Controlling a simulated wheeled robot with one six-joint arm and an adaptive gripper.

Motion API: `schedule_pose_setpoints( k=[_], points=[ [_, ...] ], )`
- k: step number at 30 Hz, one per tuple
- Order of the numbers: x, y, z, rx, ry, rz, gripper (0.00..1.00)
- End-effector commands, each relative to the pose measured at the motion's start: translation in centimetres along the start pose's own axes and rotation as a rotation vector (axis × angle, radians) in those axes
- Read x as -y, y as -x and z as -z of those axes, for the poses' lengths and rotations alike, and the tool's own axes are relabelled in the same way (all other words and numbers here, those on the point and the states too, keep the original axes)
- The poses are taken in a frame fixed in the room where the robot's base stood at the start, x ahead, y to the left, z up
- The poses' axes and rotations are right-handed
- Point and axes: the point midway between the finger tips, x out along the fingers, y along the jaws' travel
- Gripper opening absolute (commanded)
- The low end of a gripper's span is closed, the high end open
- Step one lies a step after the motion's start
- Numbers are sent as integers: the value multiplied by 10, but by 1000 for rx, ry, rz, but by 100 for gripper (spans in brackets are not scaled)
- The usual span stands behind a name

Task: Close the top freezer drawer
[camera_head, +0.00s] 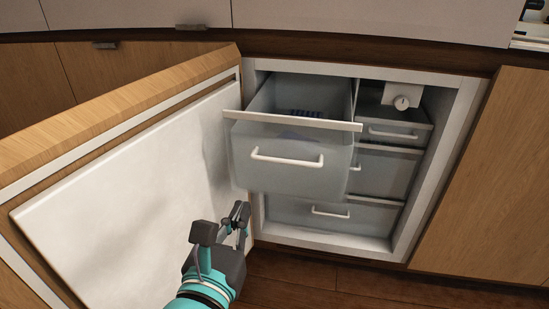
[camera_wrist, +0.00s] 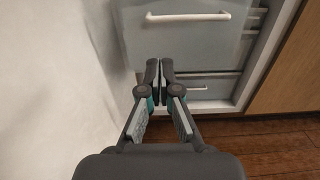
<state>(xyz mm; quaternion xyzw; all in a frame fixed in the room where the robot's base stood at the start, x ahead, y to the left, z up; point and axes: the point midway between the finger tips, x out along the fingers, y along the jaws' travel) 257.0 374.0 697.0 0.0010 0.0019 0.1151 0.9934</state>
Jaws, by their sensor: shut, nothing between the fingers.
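The freezer stands open under the counter, its wood-fronted door (camera_head: 130,185) swung out to the left. The top freezer drawer (camera_head: 290,175) is pulled out toward me. It is a translucent grey box with a white front rim and a white bar handle, and something dark blue shows inside it. Its handle also shows at the top of the wrist view (camera_wrist: 188,16). My gripper (camera_head: 238,212) is shut and empty, below and left of the drawer front, near the inner face of the door. In the wrist view my fingertips (camera_wrist: 160,66) meet below that handle, apart from it.
A lower drawer (camera_head: 320,214) sits inside the white freezer frame (camera_head: 440,165). A wooden cabinet (camera_head: 495,180) stands right of the freezer. Dark wood floor (camera_head: 380,287) lies in front.

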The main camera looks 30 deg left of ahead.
Motion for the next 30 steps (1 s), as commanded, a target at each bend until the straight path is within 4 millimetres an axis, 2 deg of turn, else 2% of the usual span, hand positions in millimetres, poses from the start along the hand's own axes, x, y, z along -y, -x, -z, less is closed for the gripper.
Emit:
schedule_pose_setpoints(
  k=[5, 24, 30],
  points=[
    [-2, -11, 0, 6, 4, -4, 0],
    [-1, -111, 0, 3, 3, -2, 0],
    [-2, -132, 0, 4, 3, -3, 0]
  ],
)
